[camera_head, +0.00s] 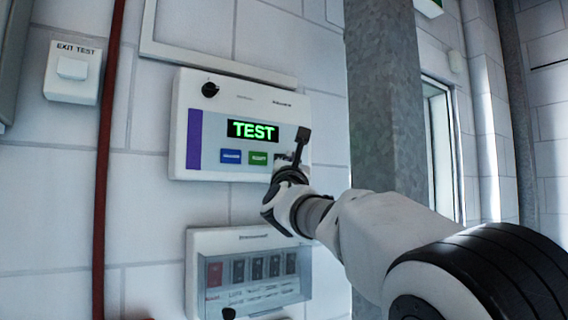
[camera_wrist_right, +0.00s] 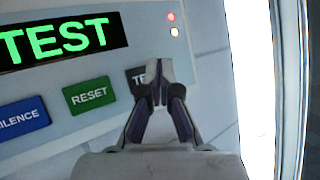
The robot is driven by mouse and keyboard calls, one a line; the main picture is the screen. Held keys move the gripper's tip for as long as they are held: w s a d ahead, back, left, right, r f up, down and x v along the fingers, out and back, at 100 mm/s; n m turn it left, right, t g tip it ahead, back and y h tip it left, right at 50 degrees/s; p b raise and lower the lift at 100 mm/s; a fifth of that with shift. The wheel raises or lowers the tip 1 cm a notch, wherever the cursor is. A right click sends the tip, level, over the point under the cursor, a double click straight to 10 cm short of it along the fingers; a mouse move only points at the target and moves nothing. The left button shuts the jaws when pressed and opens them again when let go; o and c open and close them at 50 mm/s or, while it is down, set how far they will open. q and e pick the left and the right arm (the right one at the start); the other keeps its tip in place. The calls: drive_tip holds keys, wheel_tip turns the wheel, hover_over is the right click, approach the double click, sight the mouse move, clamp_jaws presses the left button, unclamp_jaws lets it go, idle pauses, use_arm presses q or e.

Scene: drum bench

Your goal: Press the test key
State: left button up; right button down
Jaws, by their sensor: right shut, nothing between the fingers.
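The white wall panel (camera_head: 225,88) has a lit display (camera_head: 252,130) reading TEST in green. Below it sit a blue key (camera_head: 231,156), a green RESET key (camera_wrist_right: 89,95) and, at the right of the row, a grey test key (camera_wrist_right: 138,77). Only the letters "TE" of the test key's label show; my right gripper hides the rest. My right gripper (camera_wrist_right: 158,82) is shut and empty, its tips in front of the test key; it also shows in the head view (camera_head: 287,164). Whether the tips touch the key, I cannot tell. My left gripper is not in view.
A red and a pale light (camera_wrist_right: 173,25) glow on the panel above my gripper. An EXIT TEST switch (camera_head: 72,70) is on the wall at left, beside a red pipe (camera_head: 105,160). A lower box (camera_head: 240,238) holds several switches. A grey column (camera_head: 387,100) stands at right.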

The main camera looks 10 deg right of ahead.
drive_tip(key=s+b, duration=0.1)
drive_tip(key=s+d+b, duration=0.1)
drive_tip(key=s+b, duration=0.1)
drive_tip(key=s+d+b, duration=0.1)
drive_tip(key=s+b, duration=0.1)
drive_tip(key=shift+s, duration=0.2)
idle(0.3)
